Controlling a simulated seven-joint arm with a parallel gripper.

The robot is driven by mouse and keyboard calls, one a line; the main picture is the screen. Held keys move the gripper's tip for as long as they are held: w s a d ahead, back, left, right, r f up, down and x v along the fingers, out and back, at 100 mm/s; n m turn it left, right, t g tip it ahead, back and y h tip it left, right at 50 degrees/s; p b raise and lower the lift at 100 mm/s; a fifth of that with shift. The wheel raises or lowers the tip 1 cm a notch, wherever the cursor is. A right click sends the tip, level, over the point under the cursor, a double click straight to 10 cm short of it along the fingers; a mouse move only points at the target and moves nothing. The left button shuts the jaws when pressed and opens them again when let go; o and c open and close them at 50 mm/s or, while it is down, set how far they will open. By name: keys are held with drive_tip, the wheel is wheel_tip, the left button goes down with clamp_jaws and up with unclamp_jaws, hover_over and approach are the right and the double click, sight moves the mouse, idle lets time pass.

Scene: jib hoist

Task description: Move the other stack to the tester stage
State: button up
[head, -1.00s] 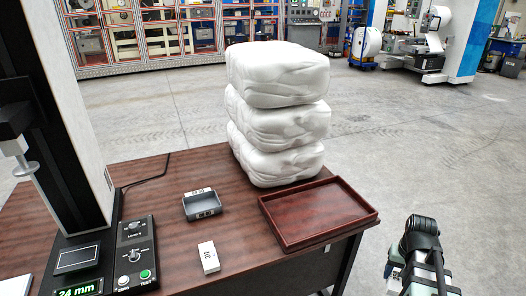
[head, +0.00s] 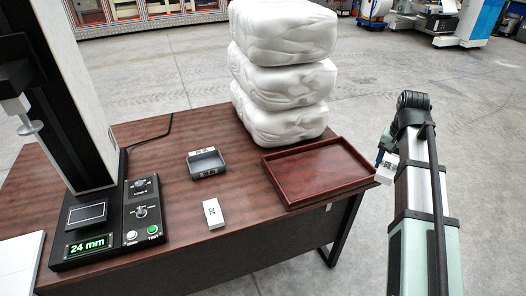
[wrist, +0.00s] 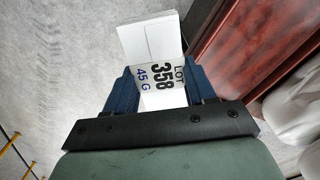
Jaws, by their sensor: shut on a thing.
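My gripper (wrist: 162,88) has blue fingers shut on a white stack (wrist: 152,40) whose label reads LOT 358, 45 G. In the head view the held stack (head: 387,173) is in the air beside the right edge of the wooden tray. Another small white labelled stack (head: 213,213) lies on the table, in front of the grey bin. The tester (head: 85,100) stands at the left, with a plunger (head: 30,126) on its column and a display reading 24 mm (head: 88,246). A pale flat plate (head: 20,262) is partly cut off at the lower left; I cannot tell whether it is the stage.
The red-brown wooden tray (head: 268,166) is empty at the table's right edge. A small grey bin (head: 206,164) with a label stands mid-table. Large white wrapped bundles (head: 285,75) are piled at the back. A control panel (head: 142,212) sits beside the tester. Table between is mostly clear.

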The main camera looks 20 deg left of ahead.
drive_tip(key=a+r+n, duration=0.1)
drive_tip(key=a, duration=0.8)
drive_tip(key=n, duration=1)
hover_over(170, 171)
wheel_tip(170, 171, down, 11)
drive_tip(key=shift+d+f, duration=0.15)
drive_tip(key=shift+f, duration=4.55)
drive_tip(key=shift+f, duration=0.15)
drive_tip(key=o, duration=1.1)
drive_tip(key=shift+c, duration=0.2)
